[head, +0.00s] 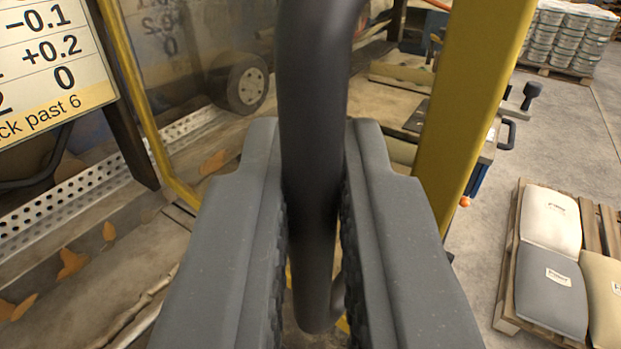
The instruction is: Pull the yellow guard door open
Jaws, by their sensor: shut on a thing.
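My gripper (316,210) fills the lower middle of the head view. Its two grey jaws are shut on a black tubular handle (318,80) that runs upright between them. The handle's lower end bends back below the jaws. The yellow guard door (474,90) shows as a thick yellow post just right of the handle. A thinner yellow bar (140,95) stands on the left, with what looks like a clear panel between. The jaws hide the middle of the door and part of the handle.
A board with numbers (50,60) stands at the upper left. A perforated metal strip (60,205) runs along the left. A pallet with sacks (550,255) is at the right, and stacked tins (568,38) stand behind.

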